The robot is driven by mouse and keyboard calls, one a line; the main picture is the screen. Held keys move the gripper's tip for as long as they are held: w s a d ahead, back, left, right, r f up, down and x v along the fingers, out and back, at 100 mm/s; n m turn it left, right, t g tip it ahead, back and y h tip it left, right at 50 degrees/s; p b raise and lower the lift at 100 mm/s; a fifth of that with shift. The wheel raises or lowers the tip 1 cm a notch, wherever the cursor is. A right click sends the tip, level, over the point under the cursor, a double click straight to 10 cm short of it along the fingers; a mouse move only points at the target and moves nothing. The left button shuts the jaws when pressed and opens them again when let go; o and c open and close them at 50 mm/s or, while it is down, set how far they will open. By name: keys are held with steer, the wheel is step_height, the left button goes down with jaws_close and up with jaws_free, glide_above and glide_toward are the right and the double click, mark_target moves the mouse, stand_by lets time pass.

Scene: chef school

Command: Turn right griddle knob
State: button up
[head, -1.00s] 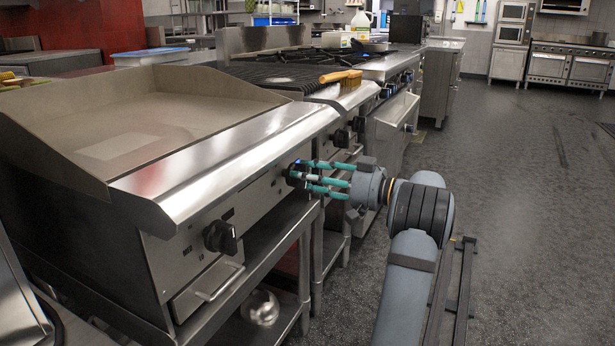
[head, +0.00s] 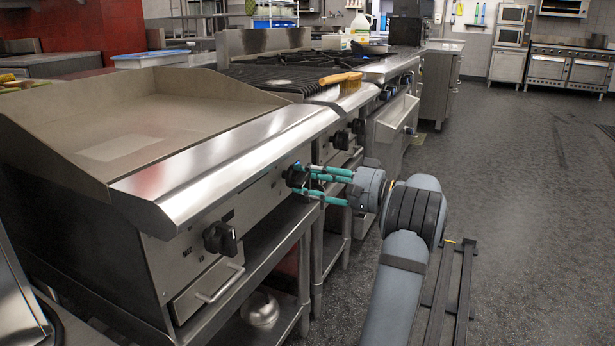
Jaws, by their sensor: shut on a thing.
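The griddle (head: 170,120) has a flat plate and a steel front with two black knobs. Its right knob (head: 293,176) is at the right end of the front panel, partly hidden by my gripper. My gripper (head: 302,178), with teal fingers, reaches in from the right and is shut on that knob. The left knob (head: 221,238) stands free with nothing touching it.
A steel ledge (head: 200,187) juts out above the knobs. A drawer handle (head: 220,285) sticks out low on the griddle front. A brush (head: 345,80) lies on the neighbouring grill (head: 275,78). The floor (head: 520,200) to the right is clear.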

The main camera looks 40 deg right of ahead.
steer(key=m+p, duration=0.1)
steer(key=m, duration=0.1)
steer(key=m+p, duration=0.1)
steer(key=m, duration=0.1)
steer(key=m+p, duration=0.2)
steer(key=shift+d+r+m, duration=0.2)
steer(key=shift+r+m, duration=0.1)
steer(key=shift+r, duration=0.1)
steer(key=m+p, duration=0.6)
steer(key=shift+s+f, duration=0.1)
steer(key=shift+f, duration=0.05)
steer(key=m+p, duration=0.5)
steer(key=p, duration=0.1)
steer(key=shift+s+a+f+m, duration=0.1)
steer(key=shift+a+f+m, duration=0.1)
steer(key=shift+m, duration=0.2)
steer(key=m+p, duration=0.3)
steer(key=shift+f, duration=0.25)
steer(key=shift+f+m+p, duration=0.1)
steer(key=shift+m+p, duration=0.2)
steer(key=shift+p, duration=0.05)
steer(key=shift+s+a+f, duration=0.1)
steer(key=shift+f, duration=0.05)
steer(key=o, duration=0.9)
steer(key=shift+o, duration=0.8)
